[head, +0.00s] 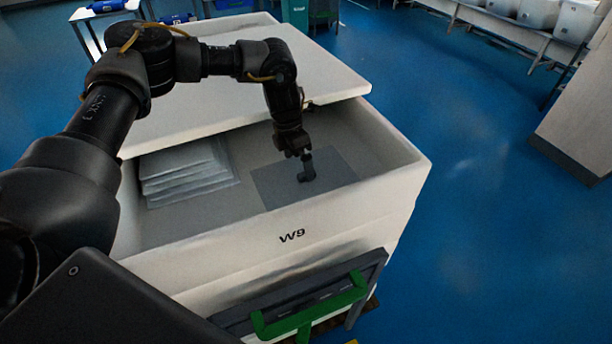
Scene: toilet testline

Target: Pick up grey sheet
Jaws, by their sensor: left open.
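The grey sheet (272,184) lies flat on the floor of the white bin (415,168) marked W9, right of the middle. My left gripper (306,174) points down over the sheet's middle and hides a small part of it. The gripper is open. I cannot tell whether its fingertips touch the sheet. My right gripper is not in view.
A stack of pale, wrapped sheets (185,172) lies in the bin's left part. A white lid (235,110) covers the bin's far part. A green handle (310,313) is at the front. Open blue floor (480,230) lies to the right.

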